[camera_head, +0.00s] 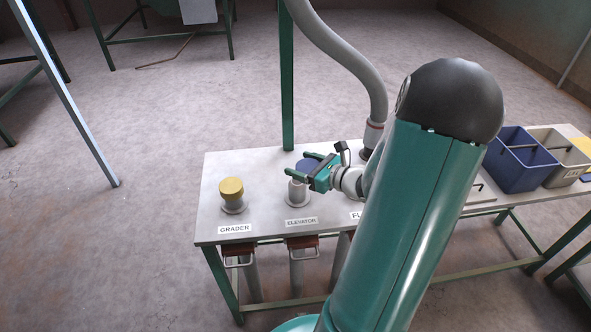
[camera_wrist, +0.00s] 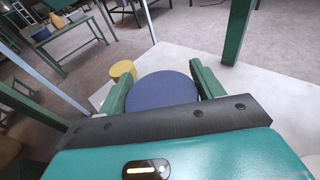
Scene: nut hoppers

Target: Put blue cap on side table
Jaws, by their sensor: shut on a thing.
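The blue cap (camera_head: 307,164) is at the ELEVATOR port, on or just over the grey pipe stub (camera_head: 298,192); I cannot tell if it is lifted clear. In the wrist view the cap (camera_wrist: 163,91) shows as a round blue top between the two green fingers. My gripper (camera_head: 306,167) is shut on the cap, reaching in from the right; in the wrist view its fingers (camera_wrist: 157,92) lie on either side of it. No surface can be surely told as the side table.
A yellow cap (camera_head: 231,188) sits on the GRADER port to the left. A green post (camera_head: 287,85) and a grey hose (camera_head: 350,50) rise behind the ports. A blue bin (camera_head: 520,165) and a beige bin (camera_head: 562,158) stand at the right. My arm hides the table's middle.

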